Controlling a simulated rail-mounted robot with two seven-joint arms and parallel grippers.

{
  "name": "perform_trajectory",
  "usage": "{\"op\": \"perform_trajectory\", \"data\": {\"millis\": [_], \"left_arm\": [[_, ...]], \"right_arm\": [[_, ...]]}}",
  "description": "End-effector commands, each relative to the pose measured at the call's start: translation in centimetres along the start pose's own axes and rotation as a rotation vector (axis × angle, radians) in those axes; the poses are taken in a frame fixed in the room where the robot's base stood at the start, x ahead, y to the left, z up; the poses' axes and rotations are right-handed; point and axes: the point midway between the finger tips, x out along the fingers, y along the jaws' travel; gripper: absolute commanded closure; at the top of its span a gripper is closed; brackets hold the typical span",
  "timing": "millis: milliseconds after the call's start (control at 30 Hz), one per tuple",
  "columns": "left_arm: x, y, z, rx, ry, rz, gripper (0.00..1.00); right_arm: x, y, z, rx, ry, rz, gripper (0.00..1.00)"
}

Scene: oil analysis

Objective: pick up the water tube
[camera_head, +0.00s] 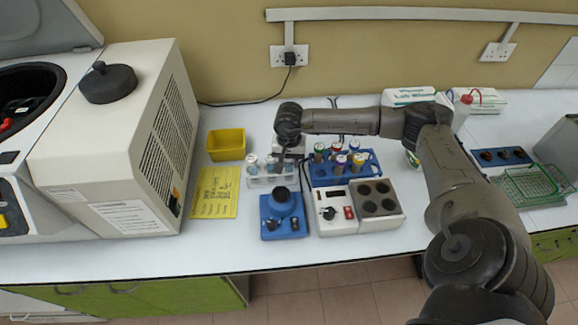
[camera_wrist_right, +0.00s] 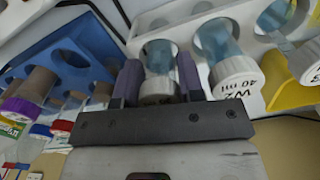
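A small white rack (camera_head: 270,180) holds a few tubes with white caps and bluish contents, left of the blue rack. My right gripper (camera_head: 290,150) points down at the right end of this rack in the head view. In the right wrist view, my right gripper's two fingers (camera_wrist_right: 159,84) stand on either side of one white-capped tube (camera_wrist_right: 158,56), which is still in the white rack. I cannot tell whether they press on it. A neighbouring capped tube (camera_wrist_right: 237,76) carries dark writing with "40 ml". My left gripper is not in view.
A blue rack (camera_head: 325,180) with several colour-capped tubes stands just right of the white rack. A blue device (camera_head: 284,222) and a white heater block (camera_head: 338,222) stand in front. A yellow box (camera_head: 227,144) and a large white machine (camera_head: 120,150) are to the left.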

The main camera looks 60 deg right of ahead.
Motion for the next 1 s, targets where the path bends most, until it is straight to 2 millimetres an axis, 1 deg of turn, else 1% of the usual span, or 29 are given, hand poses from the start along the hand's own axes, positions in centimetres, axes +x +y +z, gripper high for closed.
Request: {"op": "perform_trajectory", "data": {"millis": [33, 200, 233, 433, 533, 667, 900, 1000], "left_arm": [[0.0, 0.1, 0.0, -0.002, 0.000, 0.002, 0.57], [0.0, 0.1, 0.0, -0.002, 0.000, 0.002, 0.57], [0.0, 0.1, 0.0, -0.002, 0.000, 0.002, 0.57], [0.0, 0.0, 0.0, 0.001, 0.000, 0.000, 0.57], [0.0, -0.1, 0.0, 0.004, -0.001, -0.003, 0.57], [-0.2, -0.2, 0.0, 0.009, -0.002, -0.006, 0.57], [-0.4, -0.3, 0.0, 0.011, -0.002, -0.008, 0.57], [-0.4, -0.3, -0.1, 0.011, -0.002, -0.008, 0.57]], "right_arm": [[0.0, 0.0, 0.0, 0.000, 0.000, 0.000, 0.70], [0.0, 0.0, 0.0, 0.000, 0.000, 0.000, 0.86], [0.0, 0.0, 0.0, 0.000, 0.000, 0.000, 0.88], [-0.1, 0.0, 0.0, 0.000, 0.000, 0.000, 0.88], [-0.7, 0.0, -0.1, 0.000, 0.001, -0.001, 0.88], [-2.7, -0.1, -0.1, 0.001, 0.002, -0.003, 0.88], [-6.8, -0.1, -0.1, 0.000, 0.002, -0.002, 0.88], [-8.2, 0.0, 0.0, 0.000, 0.001, -0.002, 0.88]]}}
